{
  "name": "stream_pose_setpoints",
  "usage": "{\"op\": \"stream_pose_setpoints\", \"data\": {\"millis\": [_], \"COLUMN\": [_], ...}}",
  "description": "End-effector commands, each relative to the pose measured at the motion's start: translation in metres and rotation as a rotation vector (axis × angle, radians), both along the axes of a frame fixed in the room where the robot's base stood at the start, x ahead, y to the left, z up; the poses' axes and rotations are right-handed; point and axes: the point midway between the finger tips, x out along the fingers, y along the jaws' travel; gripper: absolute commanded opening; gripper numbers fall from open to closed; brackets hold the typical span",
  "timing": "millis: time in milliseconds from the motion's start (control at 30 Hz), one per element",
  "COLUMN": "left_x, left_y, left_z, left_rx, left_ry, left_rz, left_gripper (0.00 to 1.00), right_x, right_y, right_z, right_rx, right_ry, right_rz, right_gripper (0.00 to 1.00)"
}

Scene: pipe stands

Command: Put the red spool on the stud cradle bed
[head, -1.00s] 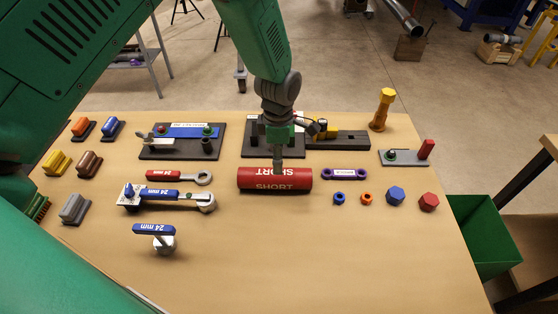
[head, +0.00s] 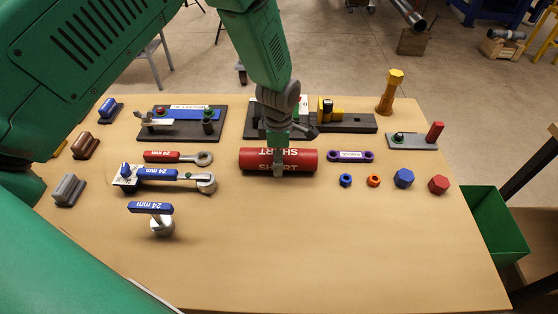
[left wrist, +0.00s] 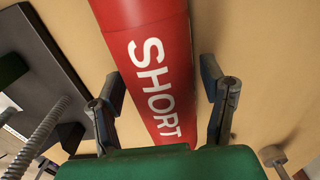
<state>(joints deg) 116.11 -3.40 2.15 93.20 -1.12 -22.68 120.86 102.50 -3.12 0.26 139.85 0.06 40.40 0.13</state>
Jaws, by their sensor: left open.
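The red spool (head: 245,160), printed "SHORT", lies on its side near the middle of the table. It fills the middle of the left wrist view (left wrist: 155,60). My left gripper (head: 281,170) reaches down over the middle of the spool. In the left wrist view its fingers (left wrist: 165,100) are open, one on each side of the spool; I cannot tell whether they touch it. Behind the spool is a dark plate (head: 252,118) partly hidden by my gripper, possibly the stud cradle. A dark plate (left wrist: 50,60) and a threaded stud (left wrist: 45,135) show in the left wrist view. My right gripper is not in view.
Red (head: 170,156) and blue-handled (head: 155,175) 24 mm tools lie left of the spool. A purple link (head: 350,156) and several nuts (head: 403,178) are to the right. A yellow bolt (head: 391,90) stands behind.

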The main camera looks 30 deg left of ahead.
Motion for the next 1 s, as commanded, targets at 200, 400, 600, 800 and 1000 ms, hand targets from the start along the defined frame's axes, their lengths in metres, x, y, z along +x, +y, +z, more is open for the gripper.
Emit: {"op": "stream_pose_setpoints", "data": {"millis": [200,400,600,800,1000], "left_x": [0.0,-0.0001,-0.0009,-0.0012,-0.0012], "left_y": [0.0,-0.0002,-0.0008,-0.0008,-0.0007], "left_z": [0.0007,0.0008,0.0011,0.0006,0.0005], "left_rx": [0.0,0.0,0.001,0.0,0.0], "left_ry": [-0.001,-0.001,0.0,0.0,0.0], "left_rz": [0.0,-0.001,-0.002,-0.001,-0.001], "left_gripper": [0.65,0.65,0.65,0.65,0.45], "right_x": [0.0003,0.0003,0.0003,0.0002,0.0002], "right_y": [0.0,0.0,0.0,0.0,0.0], "right_z": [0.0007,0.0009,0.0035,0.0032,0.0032], "right_rx": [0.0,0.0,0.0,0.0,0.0], "right_ry": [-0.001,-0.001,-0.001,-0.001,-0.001], "right_rz": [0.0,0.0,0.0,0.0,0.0], "right_gripper": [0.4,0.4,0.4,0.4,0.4]}}
